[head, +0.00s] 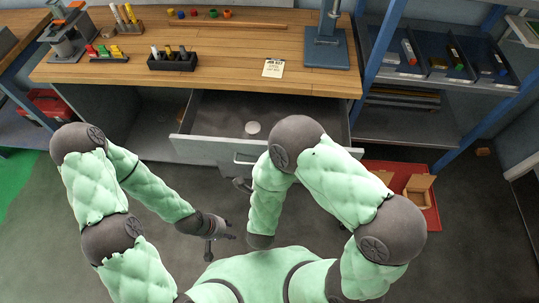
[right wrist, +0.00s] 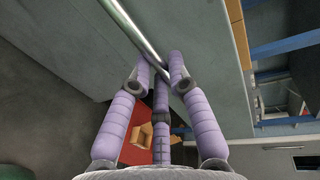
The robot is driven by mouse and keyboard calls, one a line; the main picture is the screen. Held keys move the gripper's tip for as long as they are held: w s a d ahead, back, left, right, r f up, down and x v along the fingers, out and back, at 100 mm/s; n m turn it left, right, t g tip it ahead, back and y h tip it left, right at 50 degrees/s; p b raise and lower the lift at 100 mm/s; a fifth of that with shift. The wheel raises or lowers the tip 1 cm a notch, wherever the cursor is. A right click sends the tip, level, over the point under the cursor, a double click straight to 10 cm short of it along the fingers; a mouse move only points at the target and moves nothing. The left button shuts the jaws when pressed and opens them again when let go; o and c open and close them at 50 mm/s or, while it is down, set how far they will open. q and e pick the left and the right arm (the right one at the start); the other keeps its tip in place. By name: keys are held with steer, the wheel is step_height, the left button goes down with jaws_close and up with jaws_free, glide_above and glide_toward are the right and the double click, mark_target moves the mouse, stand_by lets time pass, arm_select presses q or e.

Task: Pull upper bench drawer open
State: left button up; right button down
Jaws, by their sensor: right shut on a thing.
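The upper bench drawer (head: 205,150) stands pulled out from under the wooden bench top, and its grey interior shows in the head view. Its metal bar handle (head: 243,161) is partly hidden by my right arm. In the right wrist view the handle (right wrist: 147,38) runs diagonally between the fingers of my right gripper (right wrist: 163,70), which is shut on it.
A small white round thing (head: 253,128) lies in the drawer. The bench top (head: 220,70) holds a black rack (head: 173,61), a card (head: 273,68) and a blue press (head: 326,48). A red mat (head: 432,215) with an open box (head: 418,188) lies on the floor at right.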

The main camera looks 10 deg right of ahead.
steer(key=shift+v, duration=0.75)
steer(key=shift+f, duration=0.2)
steer(key=c, duration=1.2)
jaws_free()
steer(key=shift+o, duration=0.2)
steer(key=v, duration=1.2)
